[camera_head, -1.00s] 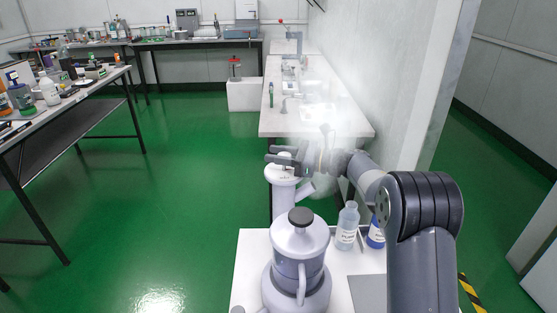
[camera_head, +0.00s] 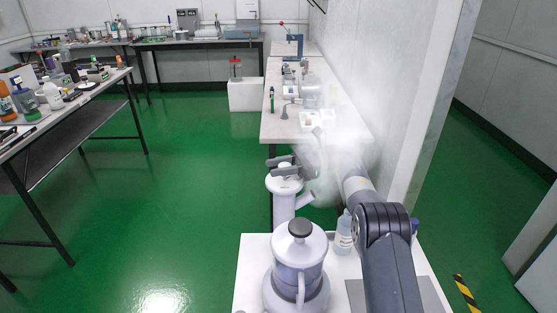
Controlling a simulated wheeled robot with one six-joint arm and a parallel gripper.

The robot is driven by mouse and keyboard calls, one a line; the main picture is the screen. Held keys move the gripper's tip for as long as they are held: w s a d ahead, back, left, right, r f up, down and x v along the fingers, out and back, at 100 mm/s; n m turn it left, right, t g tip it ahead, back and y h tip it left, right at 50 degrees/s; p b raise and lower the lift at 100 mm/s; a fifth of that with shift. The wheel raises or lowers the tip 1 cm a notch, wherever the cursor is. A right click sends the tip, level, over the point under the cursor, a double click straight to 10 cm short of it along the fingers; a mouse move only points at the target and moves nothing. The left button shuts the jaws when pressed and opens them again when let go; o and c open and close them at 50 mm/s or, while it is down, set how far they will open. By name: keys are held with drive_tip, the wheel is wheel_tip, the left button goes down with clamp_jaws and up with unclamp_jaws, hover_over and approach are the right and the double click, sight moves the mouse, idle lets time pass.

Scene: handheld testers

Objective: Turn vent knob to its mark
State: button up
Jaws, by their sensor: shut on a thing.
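A white upright column (camera_head: 284,203) with a wide round head and an angled side spout stands behind the front vessel. My gripper (camera_head: 280,167) is at the top of this head, its two dark fingers side by side. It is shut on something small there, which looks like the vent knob. The fingers cover most of the knob, so its pointer and mark cannot be made out. Pale vapour (camera_head: 340,140) drifts around my wrist and blurs it.
A pale vessel (camera_head: 297,258) with a dark lid knob (camera_head: 300,228) stands close in front on the white bench (camera_head: 250,262). A bottle (camera_head: 345,235) stands beside my arm. A wall borders the right; green floor is open at left.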

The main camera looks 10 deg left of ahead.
drive_tip(key=shift+s+n+g+h+p, duration=0.1)
drive_tip(key=shift+n+g+h+p, duration=0.6)
drive_tip(key=shift+p, duration=0.5)
drive_tip(key=o, duration=1)
drive_tip(key=shift+c, duration=0.2)
drive_tip(key=shift+r, duration=0.15)
wheel_tip(320, 180, up, 10)
drive_tip(key=p, duration=0.9)
